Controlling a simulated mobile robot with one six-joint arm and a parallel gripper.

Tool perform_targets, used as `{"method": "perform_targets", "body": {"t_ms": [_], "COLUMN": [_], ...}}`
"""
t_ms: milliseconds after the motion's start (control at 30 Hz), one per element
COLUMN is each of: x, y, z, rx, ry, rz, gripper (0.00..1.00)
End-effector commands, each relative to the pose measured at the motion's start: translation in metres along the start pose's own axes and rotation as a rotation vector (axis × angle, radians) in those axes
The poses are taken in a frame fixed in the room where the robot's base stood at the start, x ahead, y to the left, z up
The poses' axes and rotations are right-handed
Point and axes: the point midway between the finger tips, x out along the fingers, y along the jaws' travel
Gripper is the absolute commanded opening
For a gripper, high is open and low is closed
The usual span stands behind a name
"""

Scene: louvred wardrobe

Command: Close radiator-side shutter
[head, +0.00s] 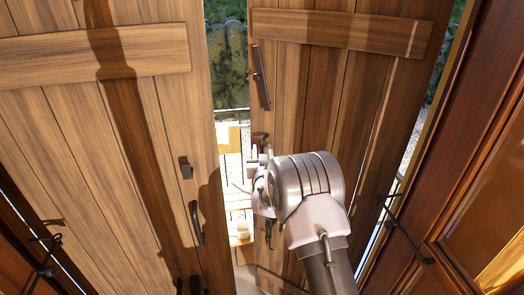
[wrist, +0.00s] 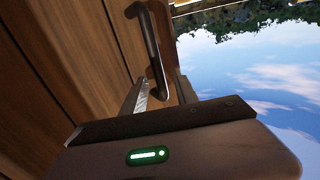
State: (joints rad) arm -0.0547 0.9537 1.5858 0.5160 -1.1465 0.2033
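Two plank wooden shutters stand ajar with a gap between them. The left shutter (head: 65,110) has a dark handle (head: 196,223) low near its inner edge. The right shutter (head: 335,100) has a dark upright handle (head: 261,78) higher on its inner edge. No radiator is in view, so I cannot tell which shutter is on its side. My gripper (head: 258,168) is in front of the right shutter's inner edge, below that upper handle. In the wrist view, a grey finger of my gripper (wrist: 142,92) is close beside a dark curved handle (wrist: 149,38); contact and finger opening are unclear.
A reddish-brown wooden panel (head: 470,170) stands at the right. Dark metal hooks (head: 404,232) are beside the right shutter's outer edge, and another (head: 45,255) is at lower left. Greenery and a railing show through the gap.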

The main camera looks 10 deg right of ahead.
Motion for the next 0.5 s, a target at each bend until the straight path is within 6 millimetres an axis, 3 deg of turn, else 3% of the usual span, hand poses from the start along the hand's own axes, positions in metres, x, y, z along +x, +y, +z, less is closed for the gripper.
{"method": "perform_targets", "body": {"t_ms": [267, 433, 500], "x": [0.0022, 0.0020, 0.0019], "y": [-0.0002, -0.0002, -0.0002], "z": [-0.0005, -0.0005, -0.0004], "rx": [0.000, 0.000, 0.000], "ry": [0.001, 0.001, 0.001], "rz": [-0.001, -0.001, 0.000], "gripper": [0.35, 0.02, 0.00]}}
